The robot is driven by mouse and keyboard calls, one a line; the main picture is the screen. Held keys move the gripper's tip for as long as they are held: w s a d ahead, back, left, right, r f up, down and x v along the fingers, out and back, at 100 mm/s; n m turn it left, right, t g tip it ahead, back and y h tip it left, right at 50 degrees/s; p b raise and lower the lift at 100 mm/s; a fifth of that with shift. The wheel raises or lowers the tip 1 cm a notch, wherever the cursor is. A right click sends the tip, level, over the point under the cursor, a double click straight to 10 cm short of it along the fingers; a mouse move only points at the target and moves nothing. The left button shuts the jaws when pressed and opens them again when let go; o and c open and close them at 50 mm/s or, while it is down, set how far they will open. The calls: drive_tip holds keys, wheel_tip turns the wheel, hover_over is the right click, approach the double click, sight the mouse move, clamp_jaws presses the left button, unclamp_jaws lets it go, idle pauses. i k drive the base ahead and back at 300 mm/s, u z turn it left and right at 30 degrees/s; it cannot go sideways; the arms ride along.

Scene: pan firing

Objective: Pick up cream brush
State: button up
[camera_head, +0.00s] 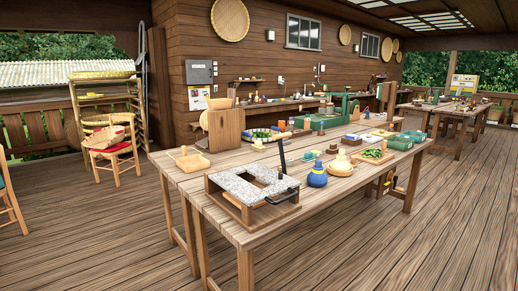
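I cannot pick out a cream brush with certainty. Several small cream or pale things stand on the long wooden table (225,228). A pale tan piece with a short upright stub (188,161) lies at the table's left end. A cream, rounded piece (341,163) stands on a round wooden base near the right front. A small pale piece (258,144) lies near the middle. They are too small to tell what they are. My gripper is not in view.
A wooden frame with a speckled stone top (235,187) and black handle stands at the table's front corner. A blue bottle (317,177) and a tall wooden holder (226,129) stand nearby. A chair (110,150) is at left. The plank floor in front is clear.

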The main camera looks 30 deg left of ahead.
sight(258, 147)
drive_tip(key=u, duration=2.15)
drive_tip(key=i, duration=8.75)
